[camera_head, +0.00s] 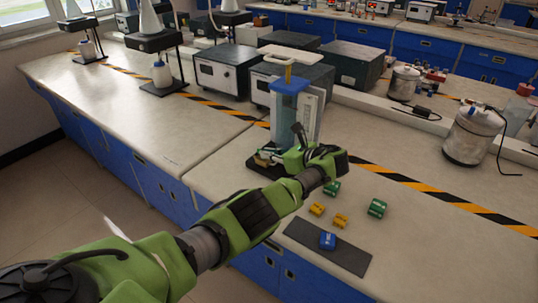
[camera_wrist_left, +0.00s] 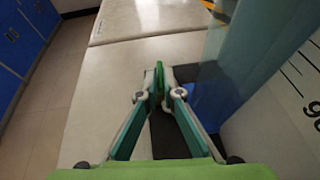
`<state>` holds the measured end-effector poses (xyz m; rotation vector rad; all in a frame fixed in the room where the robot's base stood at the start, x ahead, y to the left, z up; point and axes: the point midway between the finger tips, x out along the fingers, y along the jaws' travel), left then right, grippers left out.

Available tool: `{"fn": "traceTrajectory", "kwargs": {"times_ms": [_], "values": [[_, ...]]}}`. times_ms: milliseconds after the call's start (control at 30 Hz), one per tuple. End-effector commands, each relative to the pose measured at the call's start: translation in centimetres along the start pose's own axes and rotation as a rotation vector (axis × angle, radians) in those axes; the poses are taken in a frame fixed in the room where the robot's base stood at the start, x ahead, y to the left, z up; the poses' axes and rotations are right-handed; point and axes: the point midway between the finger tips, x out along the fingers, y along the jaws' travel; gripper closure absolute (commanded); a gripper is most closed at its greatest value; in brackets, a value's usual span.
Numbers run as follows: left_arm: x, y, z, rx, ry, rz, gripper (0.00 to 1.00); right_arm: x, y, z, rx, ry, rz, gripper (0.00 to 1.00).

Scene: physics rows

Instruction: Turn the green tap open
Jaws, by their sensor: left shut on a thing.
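The green tap (camera_wrist_left: 159,74) shows in the left wrist view as a thin upright green piece beside a blue-tinted clear vessel (camera_wrist_left: 250,60). My left gripper (camera_wrist_left: 158,95) is shut on it, one fingertip on each side. In the head view my left gripper (camera_head: 266,157) is at the lower front of the vessel (camera_head: 287,108), which has a blue top and stands on a dark base (camera_head: 264,170). There, my gripper and wrist hide most of the tap. My right gripper is in neither view.
A blue block (camera_head: 327,241) lies on a dark mat (camera_head: 352,262) near the front edge. Yellow blocks (camera_head: 317,209) and green blocks (camera_head: 376,208) lie behind it. A white panel (camera_wrist_left: 295,110) stands close beside the vessel. A metal canister (camera_head: 470,137) stands at the right.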

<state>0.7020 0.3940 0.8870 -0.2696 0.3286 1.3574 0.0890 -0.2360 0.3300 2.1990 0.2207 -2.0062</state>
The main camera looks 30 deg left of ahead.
Motion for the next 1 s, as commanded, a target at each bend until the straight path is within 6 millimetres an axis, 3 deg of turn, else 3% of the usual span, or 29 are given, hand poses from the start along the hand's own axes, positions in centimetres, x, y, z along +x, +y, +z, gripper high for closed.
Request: {"fn": "traceTrajectory", "kwargs": {"times_ms": [100, 133, 167, 567, 733, 1000], "values": [[0.0, -0.1, 0.1, -0.001, -0.001, -0.001, 1.0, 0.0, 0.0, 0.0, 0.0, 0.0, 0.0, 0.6], [0.0, -0.1, 0.1, -0.001, -0.001, -0.001, 0.86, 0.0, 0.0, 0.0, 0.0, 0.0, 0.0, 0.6], [0.0, -0.1, 0.1, -0.001, -0.001, -0.002, 0.78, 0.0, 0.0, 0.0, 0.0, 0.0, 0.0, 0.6], [-0.3, -0.1, 0.0, 0.0, 0.0, -0.002, 0.77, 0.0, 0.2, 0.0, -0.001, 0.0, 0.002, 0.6], [-2.5, -0.1, 0.0, -0.001, 0.0, -0.005, 0.77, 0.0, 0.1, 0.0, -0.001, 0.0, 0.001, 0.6], [-8.3, -0.1, 0.0, -0.001, 0.0, -0.005, 0.77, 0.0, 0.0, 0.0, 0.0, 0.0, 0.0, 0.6]]}}
